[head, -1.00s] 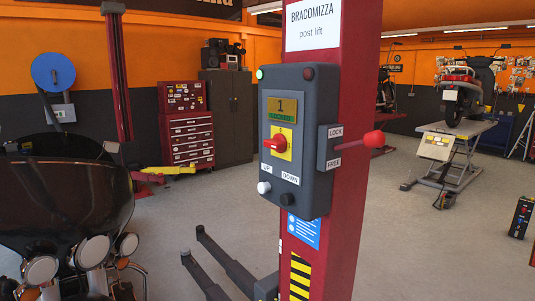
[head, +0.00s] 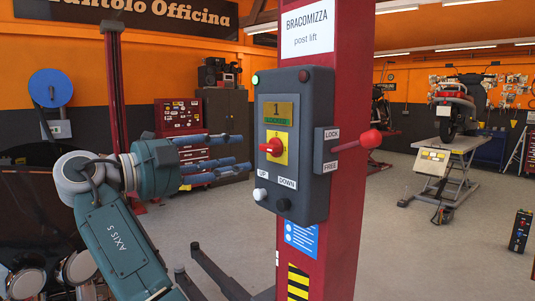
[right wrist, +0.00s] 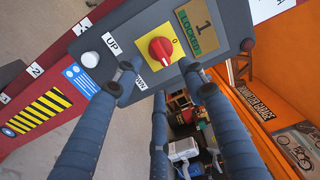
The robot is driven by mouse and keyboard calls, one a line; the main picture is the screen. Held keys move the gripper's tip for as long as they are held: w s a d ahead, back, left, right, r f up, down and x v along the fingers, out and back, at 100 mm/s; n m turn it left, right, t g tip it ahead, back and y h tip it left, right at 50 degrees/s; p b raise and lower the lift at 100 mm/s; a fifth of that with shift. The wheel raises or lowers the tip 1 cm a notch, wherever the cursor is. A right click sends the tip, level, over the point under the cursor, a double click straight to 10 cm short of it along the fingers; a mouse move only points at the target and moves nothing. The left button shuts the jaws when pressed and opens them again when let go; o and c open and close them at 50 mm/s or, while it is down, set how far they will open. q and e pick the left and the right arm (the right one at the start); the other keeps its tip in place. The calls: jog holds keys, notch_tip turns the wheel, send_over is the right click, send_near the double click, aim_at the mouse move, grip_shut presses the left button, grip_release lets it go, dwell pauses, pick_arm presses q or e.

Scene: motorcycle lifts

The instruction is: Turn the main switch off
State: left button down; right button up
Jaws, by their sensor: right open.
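The main switch is a red rotary knob (head: 272,147) on a yellow plate (head: 281,157), in the middle of the dark grey control box (head: 302,190). The knob's handle lies roughly level. In the right wrist view the knob (right wrist: 161,50) shows near the top middle, with a 0 printed beside it. My right gripper (head: 240,153) is open and empty, just left of the box, its blue fingers pointing at the knob with a small gap. In the right wrist view its fingers (right wrist: 158,95) spread below and around the knob, apparently not touching it. My left gripper is out of view.
Above the switch is a display (head: 281,111) reading 1. White UP (head: 260,194) and black DOWN (head: 284,204) buttons sit below it. A red lock lever (head: 370,139) sticks out right of the box. The red lift post (head: 340,230) carries the box. Motorcycle parts stand at the left.

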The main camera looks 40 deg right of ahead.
aim_at(267, 151)
jog(key=d+p, duration=0.1)
jog(key=d, duration=0.5)
jog(key=w+d+p, duration=0.1)
jog(key=d, duration=0.2)
jog(key=shift+p, duration=0.35)
jog(key=shift+w+d+f, duration=0.1)
jog(key=shift+d, duration=0.55)
grip_shut()
